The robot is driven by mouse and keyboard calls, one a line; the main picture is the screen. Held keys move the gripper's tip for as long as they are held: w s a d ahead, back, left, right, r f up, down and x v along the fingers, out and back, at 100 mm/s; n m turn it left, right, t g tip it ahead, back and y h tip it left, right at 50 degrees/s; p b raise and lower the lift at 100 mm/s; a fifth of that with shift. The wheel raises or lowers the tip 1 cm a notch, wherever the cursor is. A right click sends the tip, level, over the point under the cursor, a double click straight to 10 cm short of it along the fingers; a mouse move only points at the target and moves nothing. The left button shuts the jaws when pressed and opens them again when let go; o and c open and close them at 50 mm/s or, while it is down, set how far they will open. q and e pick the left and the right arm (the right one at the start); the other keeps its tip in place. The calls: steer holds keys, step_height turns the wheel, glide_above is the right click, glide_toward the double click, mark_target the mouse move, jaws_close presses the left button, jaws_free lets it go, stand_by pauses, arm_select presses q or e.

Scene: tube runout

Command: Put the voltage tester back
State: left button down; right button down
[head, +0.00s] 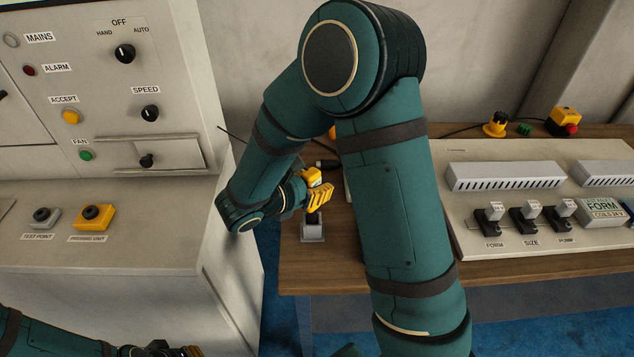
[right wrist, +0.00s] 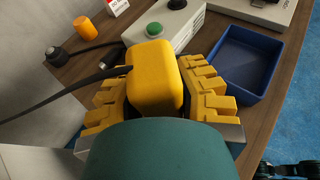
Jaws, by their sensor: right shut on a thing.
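The voltage tester is a yellow block (head: 311,177) with a black lead. My right gripper (head: 317,196) is shut on it, with yellow fingers on both sides. In the right wrist view the tester (right wrist: 155,72) fills the space between the fingers, and its lead runs off to the left. In the head view a small grey holder (head: 313,236) stands on the wooden table right below the gripper, with a black part between them. I cannot tell whether the tester is seated in it. My left gripper (head: 165,351) is cut off at the bottom edge; its fingers are unclear.
The cabinet on the left carries a grey test point (head: 42,217) and a yellow proving unit (head: 92,216). The right wrist view shows a blue tray (right wrist: 228,85), a grey box with a green button (right wrist: 188,28) and an orange cylinder (right wrist: 78,27). A switch panel (head: 480,242) stands right.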

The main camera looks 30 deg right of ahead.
steer(key=shift+f+b, duration=0.6)
steer(key=shift+f, duration=0.45)
jaws_free()
steer(key=shift+a+r, duration=0.1)
steer(key=shift+a, duration=0.05)
steer(key=p+v, duration=0.3)
steer(key=v, duration=0.6)
steer(key=shift+a, duration=0.35)
stand_by(1.2)
steer(key=shift+s+r, duration=0.1)
stand_by(0.4)
